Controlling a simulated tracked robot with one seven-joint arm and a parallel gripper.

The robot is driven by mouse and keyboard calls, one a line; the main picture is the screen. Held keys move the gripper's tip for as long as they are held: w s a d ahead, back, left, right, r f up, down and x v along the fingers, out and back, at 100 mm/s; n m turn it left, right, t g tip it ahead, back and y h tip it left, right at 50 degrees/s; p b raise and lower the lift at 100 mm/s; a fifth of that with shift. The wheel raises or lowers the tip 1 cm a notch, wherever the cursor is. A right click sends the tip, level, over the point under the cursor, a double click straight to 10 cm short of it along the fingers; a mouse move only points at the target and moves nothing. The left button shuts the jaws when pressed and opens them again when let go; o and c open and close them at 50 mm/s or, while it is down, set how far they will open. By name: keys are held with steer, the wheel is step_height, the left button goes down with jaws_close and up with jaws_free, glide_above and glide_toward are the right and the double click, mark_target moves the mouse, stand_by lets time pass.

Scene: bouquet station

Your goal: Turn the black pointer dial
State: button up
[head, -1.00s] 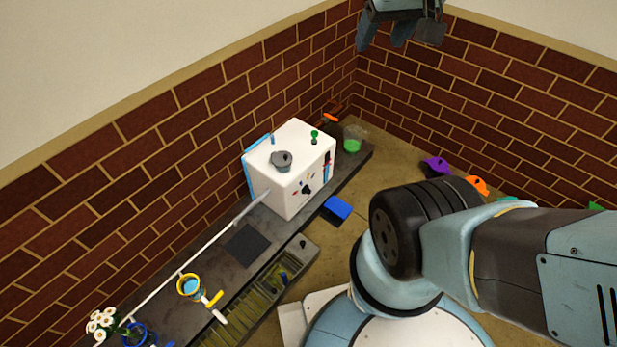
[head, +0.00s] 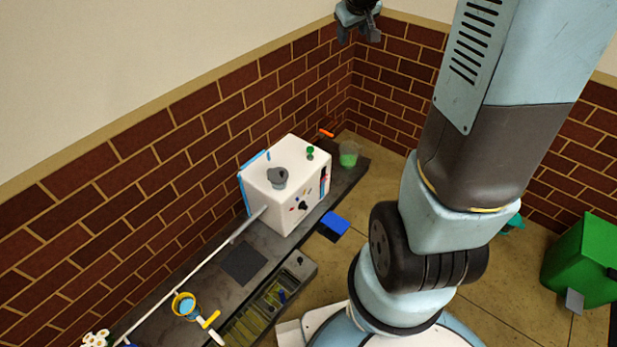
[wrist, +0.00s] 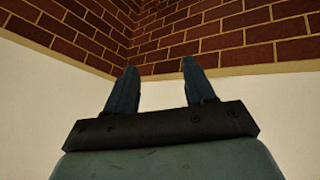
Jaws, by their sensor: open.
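The black pointer dial (head: 303,206) sits on the front face of a white box-shaped machine (head: 285,208) on the dark counter. Small coloured marks surround the dial. My gripper (head: 359,33) is at the top of the head view, far above and away from the machine. In the wrist view my gripper (wrist: 155,85) shows two fingers spread apart with nothing between them, against bare wall. The dial is not in the wrist view.
The counter (head: 215,283) runs along the brick wall. On it are a green-filled cup (head: 349,158), a dark mat (head: 243,263) and a yellow-rimmed cup (head: 184,304). A blue item (head: 333,226) lies near the machine. A green bin (head: 585,262) stands at right.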

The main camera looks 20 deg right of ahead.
steer(key=w+d+f+n+y, duration=0.1)
steer(key=w+d+f, duration=0.1)
steer(key=w+f, duration=0.5)
steer(key=w+d+f+n+t, duration=0.1)
steer(key=w+d+f, duration=0.25)
steer(key=f, duration=0.65)
steer(key=w+d+f+n+y, duration=0.1)
steer(key=w+d+f, duration=0.1)
steer(key=w+f, duration=0.55)
steer(key=n+t+y, duration=0.2)
steer(key=t+y, duration=0.1)
steer(key=y, duration=0.5)
glide_toward(307, 208)
steer(key=x, duration=0.8)
steer(key=shift+w+a+f, duration=0.2)
steer(key=shift+w, duration=0.1)
